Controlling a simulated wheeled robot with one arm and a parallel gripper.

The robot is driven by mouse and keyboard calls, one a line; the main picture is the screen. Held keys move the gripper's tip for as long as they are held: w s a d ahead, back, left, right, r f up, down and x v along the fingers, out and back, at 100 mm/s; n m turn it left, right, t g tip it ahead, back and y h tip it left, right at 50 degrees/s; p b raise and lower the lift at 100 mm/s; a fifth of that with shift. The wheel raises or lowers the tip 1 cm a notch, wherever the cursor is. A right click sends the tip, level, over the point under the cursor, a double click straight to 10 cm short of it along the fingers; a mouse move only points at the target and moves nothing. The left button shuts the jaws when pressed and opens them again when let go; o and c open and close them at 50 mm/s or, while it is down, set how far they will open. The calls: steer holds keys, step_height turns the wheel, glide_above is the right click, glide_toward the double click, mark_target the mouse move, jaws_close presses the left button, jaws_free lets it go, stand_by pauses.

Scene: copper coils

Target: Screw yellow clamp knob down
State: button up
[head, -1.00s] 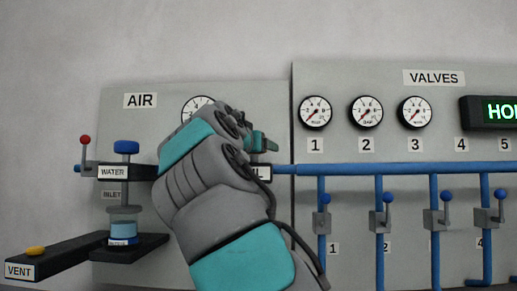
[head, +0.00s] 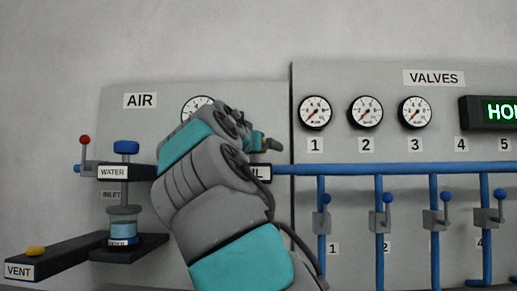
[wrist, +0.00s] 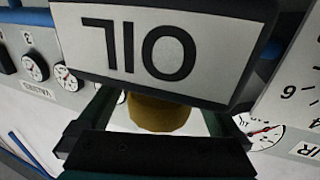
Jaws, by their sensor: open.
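The yellow clamp knob (wrist: 158,112) shows as a dull yellow-brown round piece in the wrist view, just below the upside-down OIL plate (wrist: 165,45). The plate hides part of it. My gripper (wrist: 157,118) is open, with a finger on each side of the knob. I cannot tell whether they touch it. In the head view my gripper (head: 268,143) is at the OIL plate (head: 261,172), beyond my arm, which hides most of the station and the knob.
At left stands the WATER station with its blue knob (head: 126,147), a jar (head: 123,226) and a red-tipped lever (head: 85,141). A VENT arm with a yellow button (head: 36,251) juts out. At right are blue pipes (head: 400,168) with several valve levers.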

steer(key=shift+b+v, duration=1.05)
steer(key=shift+v, duration=2.85)
